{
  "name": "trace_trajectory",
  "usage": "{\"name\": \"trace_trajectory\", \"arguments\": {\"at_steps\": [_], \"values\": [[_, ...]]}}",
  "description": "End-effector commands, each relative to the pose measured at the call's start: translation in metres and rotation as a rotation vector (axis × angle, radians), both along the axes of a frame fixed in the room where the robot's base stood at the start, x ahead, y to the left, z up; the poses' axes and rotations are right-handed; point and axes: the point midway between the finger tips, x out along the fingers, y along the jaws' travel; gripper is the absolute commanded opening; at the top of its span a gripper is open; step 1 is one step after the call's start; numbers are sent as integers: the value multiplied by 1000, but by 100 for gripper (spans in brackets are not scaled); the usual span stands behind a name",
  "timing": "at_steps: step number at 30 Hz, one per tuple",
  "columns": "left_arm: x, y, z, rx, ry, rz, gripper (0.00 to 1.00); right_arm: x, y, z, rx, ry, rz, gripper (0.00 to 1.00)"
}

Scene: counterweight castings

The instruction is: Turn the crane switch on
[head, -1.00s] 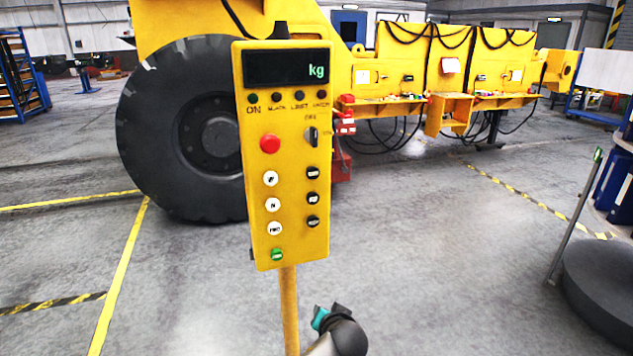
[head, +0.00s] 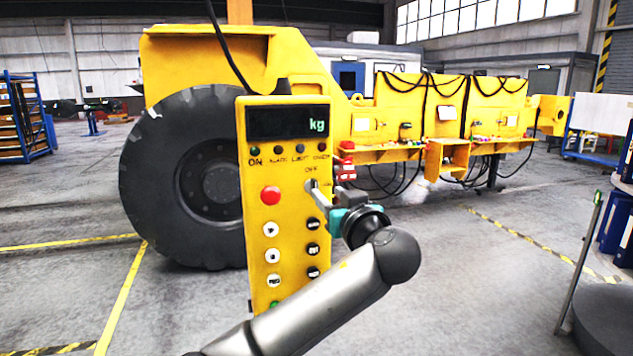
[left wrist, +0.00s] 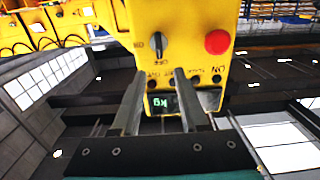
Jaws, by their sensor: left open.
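The yellow control box (head: 256,215) stands in front of me, with a dark display (head: 288,121) reading kg. Its crane switch is a small black rotary knob, clear in the left wrist view (left wrist: 160,45), which is upside down. Its grip stands upright in line with the OFF mark; the ON mark is to its side. My left gripper (head: 315,190) reaches the box face from the right and covers the switch in the head view. In the left wrist view the left gripper (left wrist: 160,76) is open and empty, the knob lying just beyond and between its fingertips. My right gripper is not in view.
A red button (head: 270,195) sits left of the switch; several white and black buttons are below. A large black tyre (head: 165,190) and yellow machine (head: 400,90) stand behind. A thin post (head: 580,260) is at right. Open floor surrounds the box.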

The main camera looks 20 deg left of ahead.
Motion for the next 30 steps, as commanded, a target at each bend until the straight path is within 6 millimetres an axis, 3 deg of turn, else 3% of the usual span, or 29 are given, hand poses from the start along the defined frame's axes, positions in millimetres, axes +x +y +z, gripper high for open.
{"name": "trace_trajectory", "arguments": {"at_steps": [6,15,30], "values": [[32,24,1,1,1,4,44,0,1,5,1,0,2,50],[62,42,0,1,2,1,44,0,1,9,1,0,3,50],[71,48,-1,-1,2,-1,44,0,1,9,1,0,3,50]]}}
